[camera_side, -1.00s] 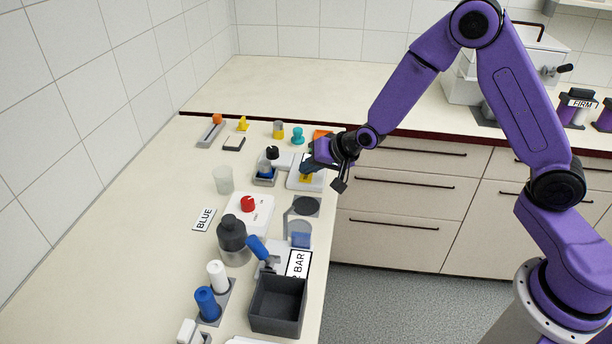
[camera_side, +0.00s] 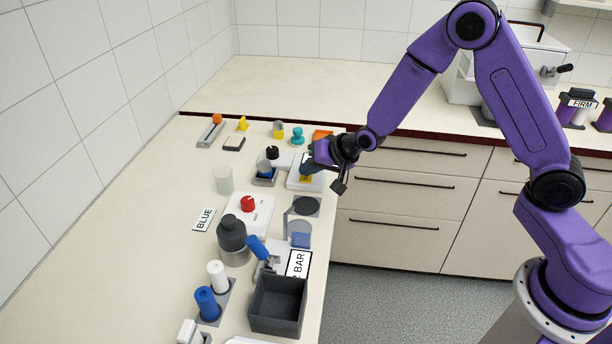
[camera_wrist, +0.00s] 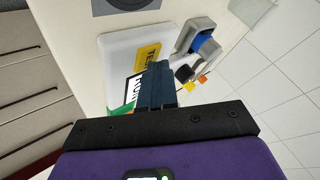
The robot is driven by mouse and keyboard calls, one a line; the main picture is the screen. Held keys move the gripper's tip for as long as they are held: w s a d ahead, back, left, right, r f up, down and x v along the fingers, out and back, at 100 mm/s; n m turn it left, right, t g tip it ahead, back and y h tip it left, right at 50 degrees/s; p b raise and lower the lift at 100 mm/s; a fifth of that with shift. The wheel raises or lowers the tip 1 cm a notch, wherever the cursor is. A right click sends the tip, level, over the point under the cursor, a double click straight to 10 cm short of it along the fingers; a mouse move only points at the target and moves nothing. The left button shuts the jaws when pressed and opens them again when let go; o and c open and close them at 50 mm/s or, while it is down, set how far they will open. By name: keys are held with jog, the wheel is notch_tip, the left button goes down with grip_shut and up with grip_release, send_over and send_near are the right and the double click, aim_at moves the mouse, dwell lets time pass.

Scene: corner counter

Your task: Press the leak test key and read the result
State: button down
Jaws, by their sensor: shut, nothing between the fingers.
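The white leak tester (camera_side: 304,186) sits at the counter's right edge and also shows in the wrist view (camera_wrist: 116,48). Its yellow key (camera_wrist: 147,55) bears dark letters starting "TE"; it shows in the side view (camera_side: 306,179) below my fingers. A white display (camera_wrist: 132,87) with a black frame has dark letters that seem to read "RUN"; my fingers hide the rest. My gripper (camera_wrist: 158,66) is shut and empty, its tips at the key's edge in the wrist view. In the side view my gripper (camera_side: 306,170) is right at the key. I cannot tell whether they touch.
A grey fixture with a blue part (camera_wrist: 203,40) stands close beside the tester. A red knob on a white base (camera_side: 248,204), a dark-capped bottle (camera_side: 232,236) and an open dark bin (camera_side: 277,306) stand nearer the camera. The counter's left side (camera_side: 140,230) is mostly clear.

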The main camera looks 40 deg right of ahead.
aim_at(310, 178)
jog(key=shift+r, duration=0.75)
jog(key=shift+r, duration=2.5)
jog(key=s+a+r+n+g, duration=0.1)
jog(key=s+r+n+g, duration=0.3)
jog(key=s, duration=0.7)
jog(key=s+a+f+n+g, duration=0.15)
jog(key=s+n, duration=0.35)
jog(key=s, duration=0.5)
jog(key=s+d+r+n+g+h, duration=0.1)
jog(key=s+d+n, duration=0.3)
jog(key=s, duration=0.4)
jog(key=s+d+r+n+g+h, duration=0.1)
jog(key=s+d+n, duration=0.3)
jog(key=s, duration=0.5)
jog(key=shift+s+d+r+g+h, duration=0.2)
jog(key=shift+d+g+h, duration=0.25)
jog(key=shift+d, duration=0.3)
